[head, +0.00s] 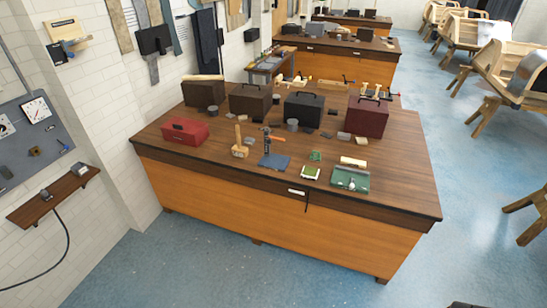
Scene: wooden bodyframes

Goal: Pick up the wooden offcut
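A wooden workbench (270,202) stands ahead with many small items on its dark top. A short pale wooden piece (353,162) lies on the right half of the top, just behind a green tray-like item; it may be the offcut. Another light wooden object (240,150) stands on the left half with an upright part. A small pale block (361,141) lies farther back. At this size I cannot tell for sure which is the offcut.
A red toolbox (185,131) and a row of dark cases, including a maroon one (366,117), stand on the bench. A blue cloth (273,161) and green tray (350,179) lie near its front. The bench's right end is bare. Blue floor (480,170) is open rightward.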

